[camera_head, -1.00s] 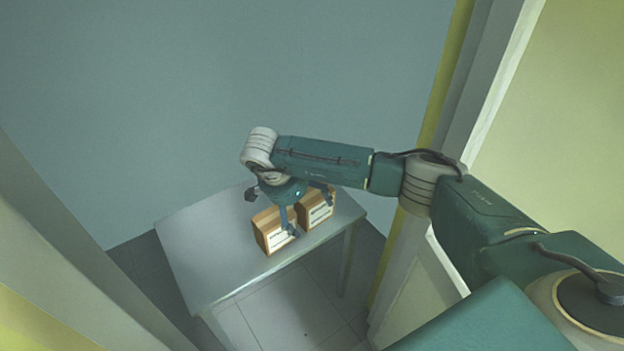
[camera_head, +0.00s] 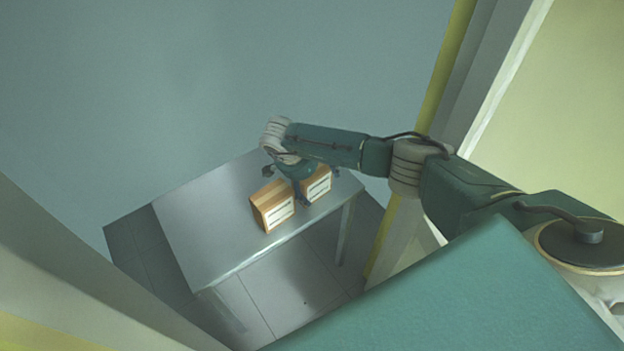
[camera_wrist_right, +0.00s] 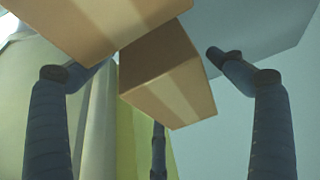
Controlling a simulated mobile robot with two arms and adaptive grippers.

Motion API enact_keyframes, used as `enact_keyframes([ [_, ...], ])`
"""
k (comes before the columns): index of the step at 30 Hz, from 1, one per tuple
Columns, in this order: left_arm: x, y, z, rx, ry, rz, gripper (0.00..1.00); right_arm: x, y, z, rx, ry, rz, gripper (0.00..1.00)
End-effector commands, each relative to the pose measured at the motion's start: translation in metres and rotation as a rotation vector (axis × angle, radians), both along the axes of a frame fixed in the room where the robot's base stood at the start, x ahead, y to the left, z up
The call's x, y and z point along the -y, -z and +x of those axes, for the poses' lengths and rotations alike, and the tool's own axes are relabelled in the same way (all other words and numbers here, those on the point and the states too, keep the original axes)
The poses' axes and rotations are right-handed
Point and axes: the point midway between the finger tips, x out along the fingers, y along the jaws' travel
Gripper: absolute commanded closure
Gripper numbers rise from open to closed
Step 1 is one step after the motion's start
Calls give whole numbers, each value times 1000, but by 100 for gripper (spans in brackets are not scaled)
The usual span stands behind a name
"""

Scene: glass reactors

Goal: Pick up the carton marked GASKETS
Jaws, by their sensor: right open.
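Two brown cartons with white labels stand side by side on a grey table, a left carton (camera_head: 272,206) and a right carton (camera_head: 318,184). The label print is too small to read, so I cannot tell which is marked GASKETS. My right gripper (camera_head: 290,186) is open and points down, with one finger at the gap between the cartons. It partly hides the right carton. In the right wrist view the open fingers (camera_wrist_right: 140,66) spread around one carton (camera_wrist_right: 168,75), and another carton (camera_wrist_right: 95,22) fills the upper left. My left gripper is not in view.
The table (camera_head: 205,235) is bare left of the cartons. A wall rises behind it, and a yellow-edged post (camera_head: 440,85) stands at the right, near my right arm. Pale panels close in the lower left.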

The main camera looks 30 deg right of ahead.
Motion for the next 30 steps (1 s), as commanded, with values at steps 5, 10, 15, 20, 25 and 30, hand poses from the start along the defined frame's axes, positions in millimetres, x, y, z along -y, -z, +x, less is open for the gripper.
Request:
enact_keyframes([
  [5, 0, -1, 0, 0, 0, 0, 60, 5, 13, 1, 0, 0, 2, 6],
  [10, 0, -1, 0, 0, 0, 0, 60, 5, 14, 1, 2, -1, 1, 6],
  [15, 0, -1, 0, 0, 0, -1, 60, 5, 14, 1, 1, 0, 1, 32],
  [20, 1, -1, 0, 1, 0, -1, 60, 5, 14, 1, 1, 0, 1, 63],
  [25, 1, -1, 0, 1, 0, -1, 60, 5, 13, 2, 2, 0, 1, 64],
  [30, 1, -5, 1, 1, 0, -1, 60, 6, 7, 3, 2, 1, 2, 64],
])
